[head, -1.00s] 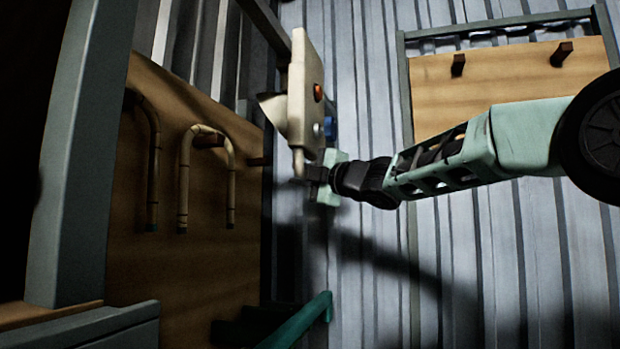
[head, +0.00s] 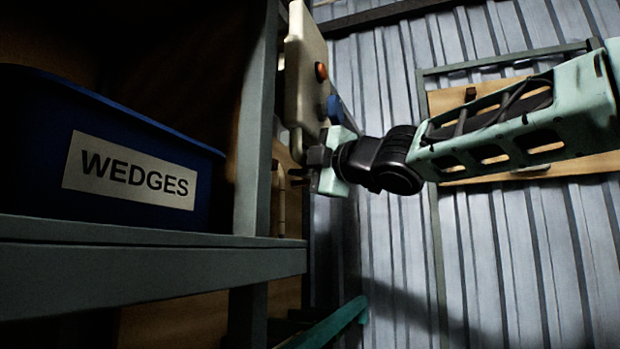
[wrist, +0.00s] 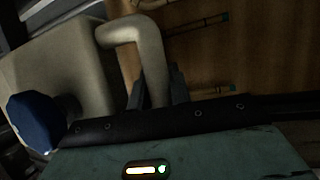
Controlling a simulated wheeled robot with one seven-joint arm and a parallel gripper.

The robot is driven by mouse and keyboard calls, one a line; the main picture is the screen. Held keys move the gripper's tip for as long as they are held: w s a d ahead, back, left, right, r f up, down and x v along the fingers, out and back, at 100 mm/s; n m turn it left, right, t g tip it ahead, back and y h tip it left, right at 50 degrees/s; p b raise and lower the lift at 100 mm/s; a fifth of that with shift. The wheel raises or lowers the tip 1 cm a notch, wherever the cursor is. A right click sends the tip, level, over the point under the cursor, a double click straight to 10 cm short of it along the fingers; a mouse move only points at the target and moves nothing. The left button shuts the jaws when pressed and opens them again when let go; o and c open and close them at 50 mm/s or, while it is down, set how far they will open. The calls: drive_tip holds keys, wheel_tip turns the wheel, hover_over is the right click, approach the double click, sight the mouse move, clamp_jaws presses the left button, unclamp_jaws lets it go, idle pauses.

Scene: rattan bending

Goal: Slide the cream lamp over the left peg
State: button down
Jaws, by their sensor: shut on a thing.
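The cream lamp (head: 305,75) is a flat, pale body with an orange button and a blue knob. In the wrist view the handle (wrist: 152,50) bends down between my gripper's fingers (wrist: 160,90), with the lamp body (wrist: 65,75) at left. The arm hides part of that board; I cannot tell which peg is the left one.
A blue bin labelled WEDGES (head: 110,160) stands on a grey shelf (head: 150,262) at left, close to the lamp. A grey post (head: 257,120) rises beside it. A green bar (head: 335,322) is below.

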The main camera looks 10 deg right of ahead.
drive_tip(key=shift+s+a+f, duration=0.2)
drive_tip(key=shift+s+a, duration=0.05)
drive_tip(key=c, duration=1.3)
unclamp_jaws()
drive_tip(key=shift+s+r, duration=0.1)
drive_tip(key=shift+s, duration=0.05)
drive_tip(key=shift+d, duration=0.1)
